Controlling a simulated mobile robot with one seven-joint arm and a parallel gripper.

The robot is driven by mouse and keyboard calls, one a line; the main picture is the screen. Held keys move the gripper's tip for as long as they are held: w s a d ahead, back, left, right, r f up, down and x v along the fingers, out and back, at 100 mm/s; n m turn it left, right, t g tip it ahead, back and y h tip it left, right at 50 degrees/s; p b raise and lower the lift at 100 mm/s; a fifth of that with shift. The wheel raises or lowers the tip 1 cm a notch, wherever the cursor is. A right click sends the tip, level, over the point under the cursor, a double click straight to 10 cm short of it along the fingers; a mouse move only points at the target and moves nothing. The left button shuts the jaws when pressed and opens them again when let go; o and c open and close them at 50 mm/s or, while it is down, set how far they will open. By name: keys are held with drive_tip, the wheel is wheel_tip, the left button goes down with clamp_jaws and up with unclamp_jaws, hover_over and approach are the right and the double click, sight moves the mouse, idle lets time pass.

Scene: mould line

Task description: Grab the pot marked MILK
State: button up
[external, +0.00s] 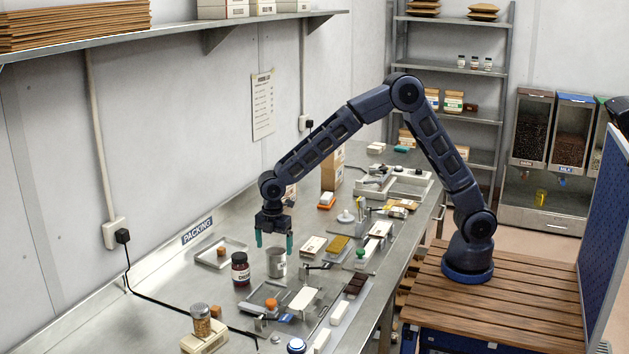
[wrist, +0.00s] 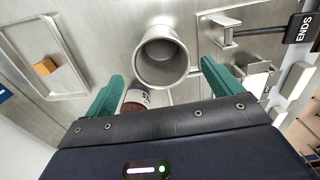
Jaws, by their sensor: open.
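A steel pot (external: 276,266) stands upright on the metal bench. Its front bears dark lettering too small to read, so I cannot confirm the word MILK. My gripper (external: 274,243) points down just above the pot, with its green fingers apart and empty. In the wrist view the pot (wrist: 162,58) shows its open round mouth, between and a little beyond the fingertips of my gripper (wrist: 160,77). I cannot tell whether either finger touches it. A dark jar with a white label (external: 240,270) stands just left of the pot; in the wrist view my gripper partly hides it.
A shallow tray (external: 220,254) with a small orange-brown block lies behind the jar. Several moulds and cartons crowd the bench to the right. A black cable (external: 175,310) crosses the bench.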

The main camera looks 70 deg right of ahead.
sight(276, 261)
drive_tip(key=shift+s+d+f, duration=0.1)
drive_tip(key=shift+d+f, duration=0.05)
drive_tip(key=shift+f, duration=1.65)
drive_tip(key=shift+s+d+f, duration=0.1)
drive_tip(key=shift+f, duration=1.65)
drive_tip(key=shift+c, duration=0.2)
drive_tip(key=c, duration=1.1)
